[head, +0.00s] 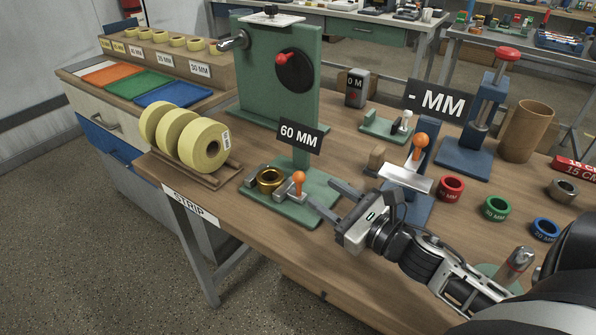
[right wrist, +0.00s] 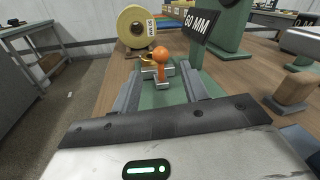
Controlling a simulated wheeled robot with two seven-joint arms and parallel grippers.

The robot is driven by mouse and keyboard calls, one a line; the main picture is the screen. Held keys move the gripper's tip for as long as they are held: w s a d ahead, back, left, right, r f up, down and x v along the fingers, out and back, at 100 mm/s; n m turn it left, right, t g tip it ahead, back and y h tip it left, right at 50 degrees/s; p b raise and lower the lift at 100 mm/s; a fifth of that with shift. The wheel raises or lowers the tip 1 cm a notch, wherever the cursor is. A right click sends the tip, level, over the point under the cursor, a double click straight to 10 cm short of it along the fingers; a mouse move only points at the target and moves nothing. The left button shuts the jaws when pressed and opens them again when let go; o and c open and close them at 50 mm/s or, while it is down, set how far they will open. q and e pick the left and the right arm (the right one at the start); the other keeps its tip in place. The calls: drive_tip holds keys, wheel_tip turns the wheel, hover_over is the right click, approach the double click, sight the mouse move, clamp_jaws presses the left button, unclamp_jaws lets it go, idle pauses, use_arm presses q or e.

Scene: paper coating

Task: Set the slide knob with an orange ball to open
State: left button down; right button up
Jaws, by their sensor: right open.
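A slide knob with an orange ball (head: 298,178) stands upright on a grey block on the green base under the 60 MM sign. A brass ring (head: 269,179) sits just left of it. In the right wrist view the orange ball (right wrist: 160,56) is ahead, between the lines of my fingers. My right gripper (head: 321,193) is open and empty, to the right of the knob and apart from it. A second orange ball knob (head: 418,145) stands on the blue device to the right. My left gripper is not in view.
Yellow tape rolls (head: 203,145) on a wooden holder stand at the left. The green upright panel (head: 262,75) rises behind. Red (head: 451,188), green (head: 496,208) and blue (head: 545,229) rings lie to the right. The table's front edge runs below the green base.

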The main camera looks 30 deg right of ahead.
sight(304, 181)
drive_tip(key=w, duration=0.2)
drive_tip(key=w+a, duration=0.1)
drive_tip(key=w, duration=0.2)
drive_tip(key=w+p, duration=0.1)
drive_tip(key=w, duration=0.2)
drive_tip(key=shift+w+a, duration=0.15)
drive_tip(key=shift+a, duration=0.15)
